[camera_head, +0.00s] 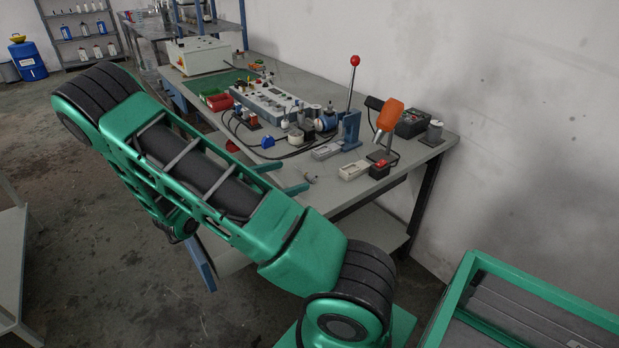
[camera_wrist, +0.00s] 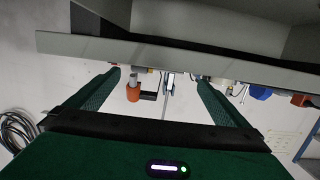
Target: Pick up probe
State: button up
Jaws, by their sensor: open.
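No object is plainly recognisable as the probe. A small grey piece (camera_head: 308,178) lies near the front edge of the workbench (camera_head: 345,190) in the head view and may be it. My gripper (camera_head: 293,175) is at the bench's front edge, its green fingers spread apart, with the small piece just beyond the fingertips. In the wrist view, which looks upside down, my gripper (camera_wrist: 158,78) is open with nothing held between its fingers. The small piece cannot be made out there. My arm hides part of the bench front in the head view.
An orange-handled tool (camera_head: 389,115) stands right of a red-knobbed lever press (camera_head: 351,128). A control panel (camera_head: 267,101), a blue connector (camera_head: 267,142) and black cables lie behind my gripper. A grey block (camera_head: 353,170) is to the right. A green-framed cart (camera_head: 455,300) stands at lower right.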

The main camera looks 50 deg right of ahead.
aim_at(305, 173)
jog(key=shift+x, duration=3.35)
jog(key=shift+s+r, duration=0.2)
jog(key=c, duration=1.1)
